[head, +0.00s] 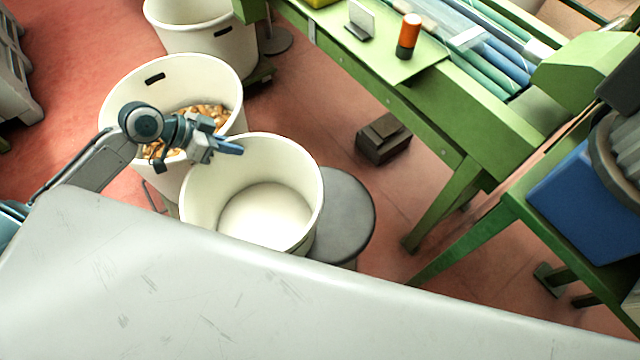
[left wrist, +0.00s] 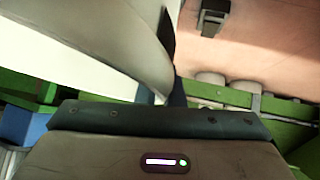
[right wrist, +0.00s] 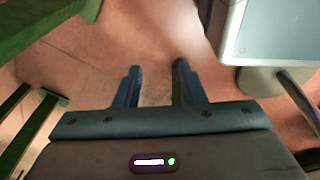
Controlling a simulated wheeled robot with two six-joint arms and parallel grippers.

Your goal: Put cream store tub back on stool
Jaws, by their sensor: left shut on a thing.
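An empty cream tub (head: 302,215), upright, stands out in the middle of the head view. My left gripper (head: 230,147) is shut on its far-left rim. In the left wrist view the tub's wall (left wrist: 110,30) fills the upper left, close against the fingers. The round grey stool (head: 350,215) shows just right of the tub, which hides the stool's left part; I cannot tell whether they touch. My right gripper (right wrist: 157,88) is open and empty above bare floor in the right wrist view; it is not seen in the head view.
A cream tub of corks (head: 130,100) stands behind my left gripper, and another cream tub (head: 205,40) is at the back. A green bench (head: 440,125) runs along the right, with a dark block (head: 383,138) on the floor before it. A blue bin (head: 580,205) is at far right.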

